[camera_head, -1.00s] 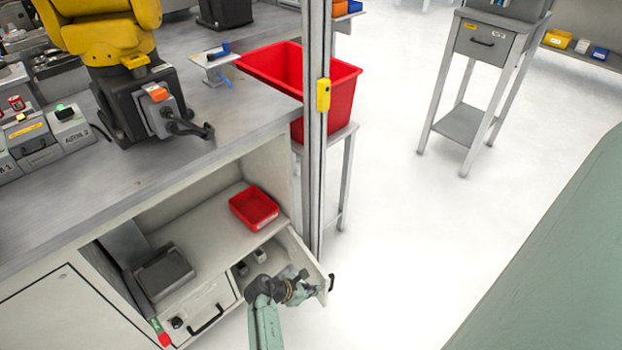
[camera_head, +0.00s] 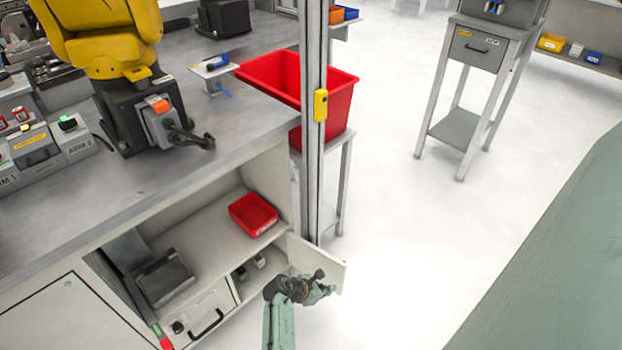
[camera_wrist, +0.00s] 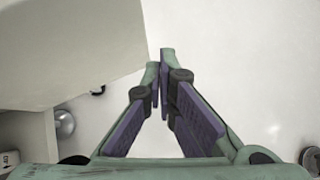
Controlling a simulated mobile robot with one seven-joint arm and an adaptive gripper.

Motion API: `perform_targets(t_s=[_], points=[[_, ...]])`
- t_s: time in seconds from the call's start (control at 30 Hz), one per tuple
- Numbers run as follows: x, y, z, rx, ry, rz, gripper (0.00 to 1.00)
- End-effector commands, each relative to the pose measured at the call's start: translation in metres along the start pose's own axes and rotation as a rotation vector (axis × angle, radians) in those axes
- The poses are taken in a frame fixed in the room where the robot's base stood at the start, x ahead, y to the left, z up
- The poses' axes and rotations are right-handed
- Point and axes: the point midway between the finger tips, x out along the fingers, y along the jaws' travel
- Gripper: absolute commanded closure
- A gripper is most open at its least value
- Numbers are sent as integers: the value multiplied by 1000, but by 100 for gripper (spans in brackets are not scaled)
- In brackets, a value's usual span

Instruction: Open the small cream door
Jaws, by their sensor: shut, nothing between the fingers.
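The small cream door (camera_head: 318,259) is swung out from the low cabinet beneath the workbench, its hinged side near the metal post. In the wrist view the pale panel filling the upper left (camera_wrist: 70,50) appears to be this door. My gripper (camera_head: 325,287) is at the door's lower part, on the side toward the cabinet opening. In the wrist view my gripper (camera_wrist: 163,58) has its fingertips together with nothing between them, to the right of the panel. I cannot tell whether it touches the door. The door's handle is hidden in the head view.
The opened compartment holds small dark items (camera_head: 259,260). Beside it is a drawer front (camera_head: 210,305) with a black handle. A red tray (camera_head: 253,214) sits on the shelf above. A metal post (camera_head: 313,150) stands by the hinge. Floor (camera_head: 420,270) to the right is clear.

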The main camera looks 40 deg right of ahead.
Motion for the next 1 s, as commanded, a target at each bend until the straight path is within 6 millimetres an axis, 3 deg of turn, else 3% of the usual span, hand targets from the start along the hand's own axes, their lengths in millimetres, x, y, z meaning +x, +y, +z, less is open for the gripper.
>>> perform_targets(t_s=[0.5, 0.7, 1.0], points=[[-90, -26, -4, 1, -1, 2, 100], [-103, -30, -3, 2, 0, 1, 100], [-104, -30, -3, 1, 0, -1, 100]])
